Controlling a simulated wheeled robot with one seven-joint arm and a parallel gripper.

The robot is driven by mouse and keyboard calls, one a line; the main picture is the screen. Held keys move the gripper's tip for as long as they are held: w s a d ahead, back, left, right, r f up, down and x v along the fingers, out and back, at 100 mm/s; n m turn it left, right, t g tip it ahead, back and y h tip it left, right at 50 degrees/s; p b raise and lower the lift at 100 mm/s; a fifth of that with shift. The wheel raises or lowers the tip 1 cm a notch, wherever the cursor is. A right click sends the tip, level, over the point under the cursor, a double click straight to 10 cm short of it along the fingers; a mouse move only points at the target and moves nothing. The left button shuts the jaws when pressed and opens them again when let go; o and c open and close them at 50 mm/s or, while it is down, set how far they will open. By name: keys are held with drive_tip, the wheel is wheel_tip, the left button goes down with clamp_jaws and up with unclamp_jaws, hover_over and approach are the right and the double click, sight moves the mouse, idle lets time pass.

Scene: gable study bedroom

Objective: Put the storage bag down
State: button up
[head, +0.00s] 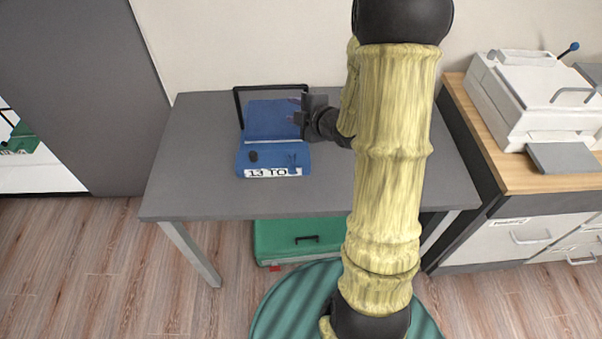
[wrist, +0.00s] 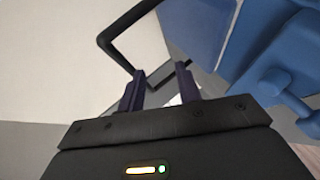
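The storage bag (head: 271,158) is blue, with a white label on its front and a thin black handle (head: 270,87) raised at its back. It appears to rest on the grey desk (head: 195,180), left of my arm. My gripper (head: 299,108) is at the right side of the handle, above the bag's back right part. In the wrist view, the two dark fingers of my gripper (wrist: 163,86) stand apart. The black handle (wrist: 122,24) runs down behind and between them, with no clear grip on it. The blue bag (wrist: 250,45) fills the upper right there.
The desk is bare left, in front and right of the bag. A wall stands behind it. A white printer (head: 530,100) sits on a wood-topped cabinet (head: 500,170) at right. A green case (head: 290,240) is under the desk.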

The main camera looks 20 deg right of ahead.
drive_tip(key=s+m+g+h, duration=0.1)
drive_tip(key=s+m, duration=0.1)
drive_tip(key=m, duration=0.1)
drive_tip(key=s+m+g+h, duration=0.1)
drive_tip(key=s+m+g, duration=0.1)
drive_tip(key=m, duration=0.1)
drive_tip(key=s+a+f+m+g+h, duration=0.1)
drive_tip(key=s+m+h, duration=0.1)
drive_tip(key=shift+s+m, duration=0.3)
drive_tip(key=shift+m, duration=0.1)
drive_tip(key=s+a+m+g, duration=0.2)
drive_tip(key=s+m+g, duration=0.1)
drive_tip(key=s, duration=0.4)
drive_tip(key=s+a+m+g, duration=0.3)
drive_tip(key=s+m, duration=0.2)
drive_tip(key=s, duration=0.2)
drive_tip(key=shift+m, duration=0.4)
drive_tip(key=shift+w, duration=0.1)
